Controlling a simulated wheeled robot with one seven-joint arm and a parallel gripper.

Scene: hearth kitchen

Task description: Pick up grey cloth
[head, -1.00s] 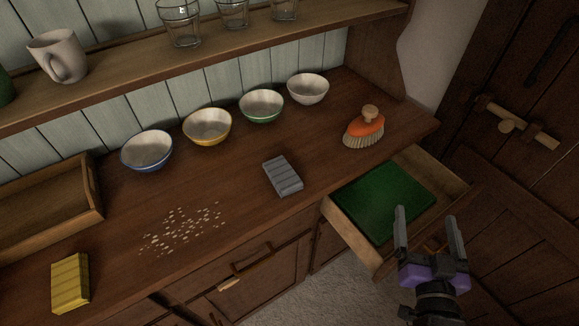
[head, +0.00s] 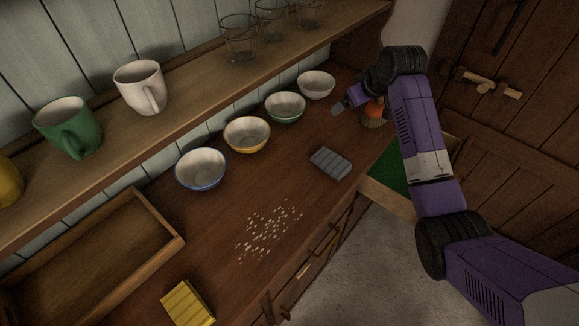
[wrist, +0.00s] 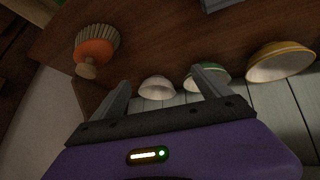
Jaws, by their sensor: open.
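The grey cloth (head: 331,163) lies folded on the wooden counter, in front of the green-rimmed bowl. Its edge also shows at the top of the wrist view (wrist: 222,4). My gripper (head: 340,108) is open and empty above the counter's right part, behind and slightly right of the cloth, near the orange brush. In the wrist view its two fingers (wrist: 160,88) are spread apart with nothing between them in their grip. My arm hides part of the brush and of the open drawer.
An orange brush (wrist: 95,48) stands near my gripper. White, green, yellow (head: 247,134) and blue (head: 201,169) bowls line the back. A drawer with a green cloth (head: 388,174) is open at right.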

